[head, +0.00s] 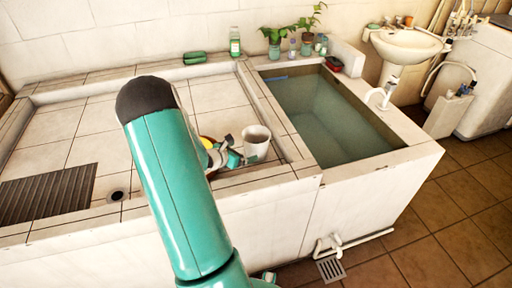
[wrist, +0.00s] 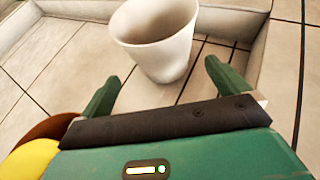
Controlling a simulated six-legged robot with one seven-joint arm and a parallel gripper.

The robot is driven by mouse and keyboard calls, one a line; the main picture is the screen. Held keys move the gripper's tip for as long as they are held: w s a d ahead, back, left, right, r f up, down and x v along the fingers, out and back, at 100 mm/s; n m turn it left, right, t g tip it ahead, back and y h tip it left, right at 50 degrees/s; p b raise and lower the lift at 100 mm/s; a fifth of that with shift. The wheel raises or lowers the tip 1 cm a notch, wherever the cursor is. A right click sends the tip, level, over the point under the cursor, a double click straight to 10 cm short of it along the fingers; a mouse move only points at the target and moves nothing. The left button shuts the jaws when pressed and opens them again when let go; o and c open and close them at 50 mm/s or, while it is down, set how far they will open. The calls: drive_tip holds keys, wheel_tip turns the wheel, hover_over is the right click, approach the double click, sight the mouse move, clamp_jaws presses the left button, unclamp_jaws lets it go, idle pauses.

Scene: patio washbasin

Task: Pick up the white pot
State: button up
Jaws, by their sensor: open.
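The white pot (head: 257,141) stands upright on the tiled counter, close to the raised ledge beside the water basin. In the wrist view the white pot (wrist: 160,42) is just beyond my fingertips, roughly centred between them, with its open top facing up. My gripper (head: 236,157) is at the left of the pot in the head view, low over the tiles. In the wrist view my gripper (wrist: 158,78) has its two green fingers spread wide, with nothing between them. I cannot tell whether either finger touches the pot.
A yellow object (wrist: 38,160) and a brown rounded one (wrist: 45,128) lie at the wrist view's lower left, close beside my gripper. The water-filled basin (head: 322,115) is right of the pot. Potted plants (head: 274,40) and a green bottle (head: 235,43) stand at the back. Tiles behind the pot are clear.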

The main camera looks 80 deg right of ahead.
sight(248, 149)
drive_tip(key=x, duration=0.8)
drive_tip(key=shift+s+a, duration=0.1)
drive_tip(key=c, duration=0.8)
drive_tip(key=shift+o, duration=0.2)
drive_tip(key=shift+r, duration=0.1)
